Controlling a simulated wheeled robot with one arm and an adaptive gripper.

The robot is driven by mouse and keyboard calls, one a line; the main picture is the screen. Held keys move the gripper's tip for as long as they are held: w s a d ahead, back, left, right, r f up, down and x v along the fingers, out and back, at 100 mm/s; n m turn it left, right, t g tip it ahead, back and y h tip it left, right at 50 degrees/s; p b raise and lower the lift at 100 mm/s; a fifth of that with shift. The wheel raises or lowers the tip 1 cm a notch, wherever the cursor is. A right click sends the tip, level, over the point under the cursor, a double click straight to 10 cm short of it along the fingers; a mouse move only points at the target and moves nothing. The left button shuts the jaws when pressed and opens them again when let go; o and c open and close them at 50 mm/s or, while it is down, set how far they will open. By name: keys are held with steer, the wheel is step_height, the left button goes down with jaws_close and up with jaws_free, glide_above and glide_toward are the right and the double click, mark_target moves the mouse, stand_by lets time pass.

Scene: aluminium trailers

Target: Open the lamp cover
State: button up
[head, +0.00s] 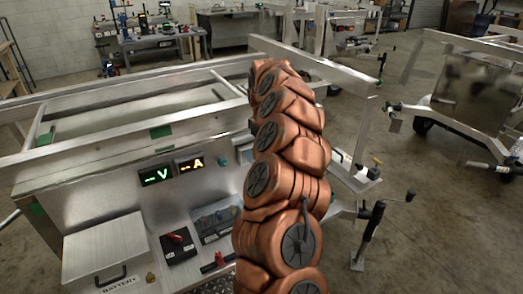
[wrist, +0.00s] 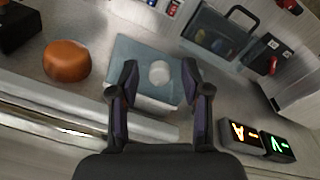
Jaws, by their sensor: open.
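A pale blue-grey square cover (wrist: 128,52) appears to lie over a white round lamp (wrist: 159,73) on the metal panel, in the middle of the wrist view. It looks flat, but I cannot tell exactly how the cover sits over the lamp. My gripper (wrist: 160,75) is open and empty, with one dark finger on each side of the lamp, over the square. I cannot tell whether the fingertips touch it. In the head view my copper-coloured arm hides the gripper and most of this area.
An orange round knob (wrist: 67,61) stands left of the cover in the wrist view. A translucent box with a handle (wrist: 221,34) lies at upper right. Lit V and A displays (head: 170,171) and a lidded battery box (head: 105,247) show in the head view. A metal rail (wrist: 70,113) runs close by.

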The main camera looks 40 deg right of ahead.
steer(key=shift+r, duration=0.1)
step_height(320, 180, up, 12)
steer(key=s, duration=0.1)
steer(key=shift+a, duration=0.4)
steer(key=shift+s, duration=0.1)
stand_by(0.4)
